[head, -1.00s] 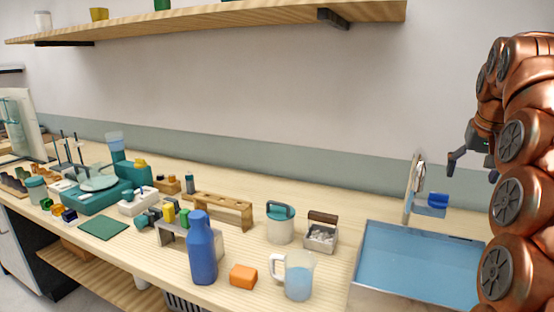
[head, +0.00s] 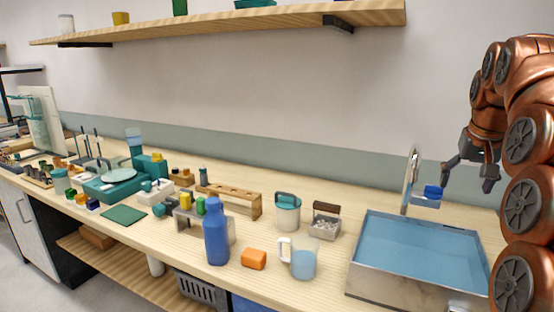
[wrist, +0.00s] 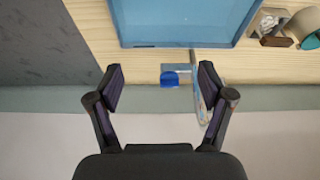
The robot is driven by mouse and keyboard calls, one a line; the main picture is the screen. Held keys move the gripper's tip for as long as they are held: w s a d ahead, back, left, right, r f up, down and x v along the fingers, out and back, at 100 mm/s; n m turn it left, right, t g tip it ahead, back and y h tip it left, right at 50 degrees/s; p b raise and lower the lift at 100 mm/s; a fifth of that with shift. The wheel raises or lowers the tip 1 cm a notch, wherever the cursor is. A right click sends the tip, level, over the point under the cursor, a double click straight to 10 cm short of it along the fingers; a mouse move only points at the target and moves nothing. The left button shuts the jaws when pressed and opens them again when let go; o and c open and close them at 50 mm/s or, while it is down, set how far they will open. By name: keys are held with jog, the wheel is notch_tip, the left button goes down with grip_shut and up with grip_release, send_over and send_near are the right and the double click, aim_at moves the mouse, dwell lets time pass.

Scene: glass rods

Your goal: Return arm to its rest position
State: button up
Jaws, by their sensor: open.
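My copper-coloured arm (head: 522,140) is folded at the right edge of the head view. My gripper (head: 466,178) hangs at its end with the fingers pointing down, near the faucet. In the wrist view my gripper (wrist: 160,90) is open, its two dark fingers wide apart with nothing held between them. The faucet (head: 412,178) with a blue piece (head: 432,192) stands behind the sink. The blue piece (wrist: 170,79) also shows between the fingers in the wrist view, apart from them.
The blue-bottomed sink (head: 420,250) lies below my gripper. A shelf (head: 220,24) runs along the wall above.

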jog(key=s+a+f+n+g+p, duration=0.1)
jog(key=s+a+f, duration=0.1)
jog(key=s+a, duration=0.25)
jog(key=s+a+f+n+g+y+p, duration=0.1)
jog(key=s+a+f+p, duration=0.1)
jog(key=s+a, duration=0.3)
jog(key=s+a+f+n+p, duration=0.1)
jog(key=s+a+f, duration=0.25)
jog(key=a, duration=0.35)
jog(key=s+a+f+g+p, duration=0.1)
jog(key=s+a+f, duration=0.1)
jog(key=s, duration=0.5)
jog(key=s+a+f+n+g+p, duration=0.1)
jog(key=s+f, duration=0.3)
jog(key=s, duration=0.4)
jog(key=s+a+f+g+p, duration=0.1)
jog(key=s+a+f+p, duration=0.1)
jog(key=s, duration=0.5)
notch_tip(320, 180, down, 2)
jog(key=shift+s+a+n+y, duration=0.2)
jog(key=shift+a+n+y, duration=0.1)
jog(key=shift+a, duration=0.45)
